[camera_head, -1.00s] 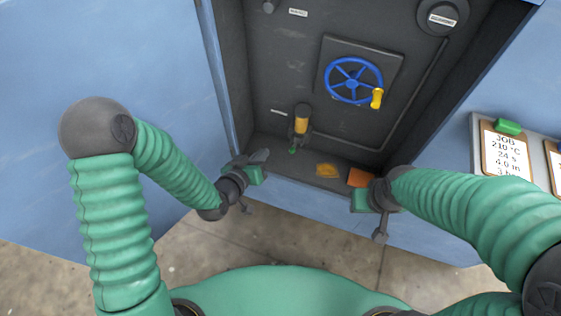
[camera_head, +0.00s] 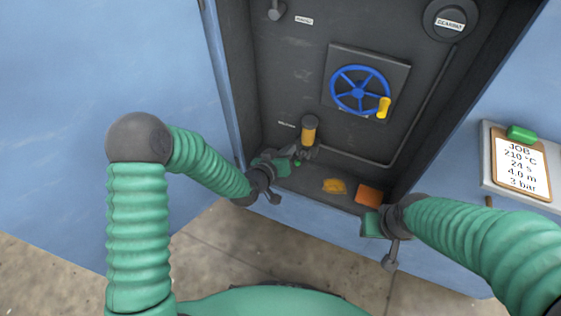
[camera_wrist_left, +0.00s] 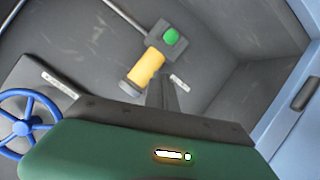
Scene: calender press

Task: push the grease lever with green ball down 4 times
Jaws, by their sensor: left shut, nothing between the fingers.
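The grease lever is on a unit with a yellow cylinder (camera_head: 309,131), low on the dark recessed panel. Its green ball (camera_head: 298,163) shows small beside my left gripper's fingertips. In the left wrist view the yellow cylinder (camera_wrist_left: 147,67) and the green ball (camera_wrist_left: 171,37) are clear, just beyond the fingers. My left gripper (camera_head: 293,152) is shut and empty, close to the lever; I cannot tell whether it touches. Its dark fingers also show in the left wrist view (camera_wrist_left: 161,93). My right gripper (camera_head: 371,223) is at the recess's front edge; its fingers cannot be made out.
A blue handwheel (camera_head: 359,91) with a yellow knob is above and right of the lever. A yellow patch (camera_head: 334,186) and an orange block (camera_head: 369,194) lie on the recess floor. The recess has a left side wall (camera_head: 228,80). A job sheet (camera_head: 521,160) is at right.

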